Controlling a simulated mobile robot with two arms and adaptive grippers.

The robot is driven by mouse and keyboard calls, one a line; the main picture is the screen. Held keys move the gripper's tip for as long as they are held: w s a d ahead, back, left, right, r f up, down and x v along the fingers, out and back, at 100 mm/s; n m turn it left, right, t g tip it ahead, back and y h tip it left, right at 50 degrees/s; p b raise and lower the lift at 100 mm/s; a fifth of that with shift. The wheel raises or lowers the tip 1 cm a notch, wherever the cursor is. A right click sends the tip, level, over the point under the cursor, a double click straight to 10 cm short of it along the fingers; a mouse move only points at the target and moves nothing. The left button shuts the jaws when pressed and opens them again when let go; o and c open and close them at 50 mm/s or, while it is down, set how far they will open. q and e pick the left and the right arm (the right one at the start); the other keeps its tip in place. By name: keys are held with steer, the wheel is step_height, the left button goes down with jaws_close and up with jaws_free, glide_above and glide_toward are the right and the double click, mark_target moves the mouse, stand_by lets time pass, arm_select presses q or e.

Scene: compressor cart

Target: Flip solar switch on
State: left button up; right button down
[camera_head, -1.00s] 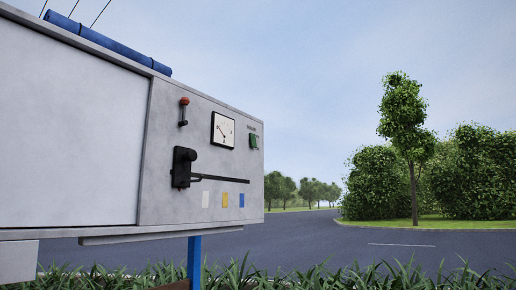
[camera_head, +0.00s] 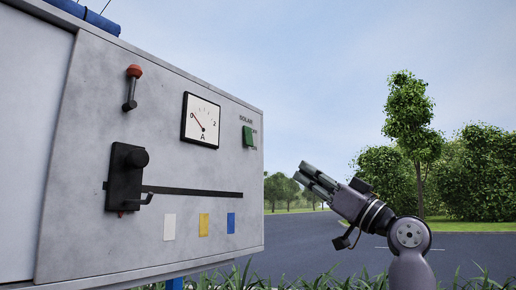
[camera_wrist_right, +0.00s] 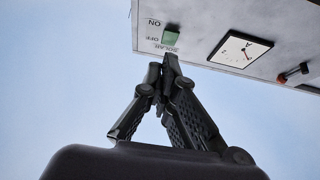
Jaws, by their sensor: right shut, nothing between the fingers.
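The green solar switch (camera_head: 248,137) sits near the right edge of the grey cart panel (camera_head: 75,215) in the head view, below the label "SOLAR". In the right wrist view the switch (camera_wrist_right: 170,38) shows between the words "ON" and "OFF", just beyond the fingertips. My right gripper (camera_head: 305,170) is shut and empty, to the right of the panel and a little lower than the switch in the head view. In the wrist view its fingertips (camera_wrist_right: 168,64) overlap the "SOLAR" label's edge; I cannot tell whether they touch the panel. My left gripper is not in view.
The panel also carries an ammeter (camera_head: 200,120), a red-tipped lever (camera_head: 131,88), a black sliding handle (camera_head: 126,178) and white, yellow and blue patches. Open air and road (camera_head: 300,233) lie to the right of the cart.

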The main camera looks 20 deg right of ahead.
mark_target(248, 134)
steer(key=shift+n+g+y, duration=0.3)
steer(key=shift+n+y, duration=0.3)
steer(key=shift+y, duration=0.1)
steer(key=p+x, duration=0.3)
steer(key=x, duration=0.1)
steer(key=p+x, duration=0.3)
steer(key=x, duration=0.2)
steer(key=s+a+p+x, duration=0.1)
steer(key=p+x, duration=0.2)
steer(key=x, duration=0.1)
steer(key=shift+w+a+r, duration=0.1)
steer(key=shift+r, duration=0.15)
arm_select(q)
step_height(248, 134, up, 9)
arm_select(e)
steer(key=shift+f, duration=0.1)
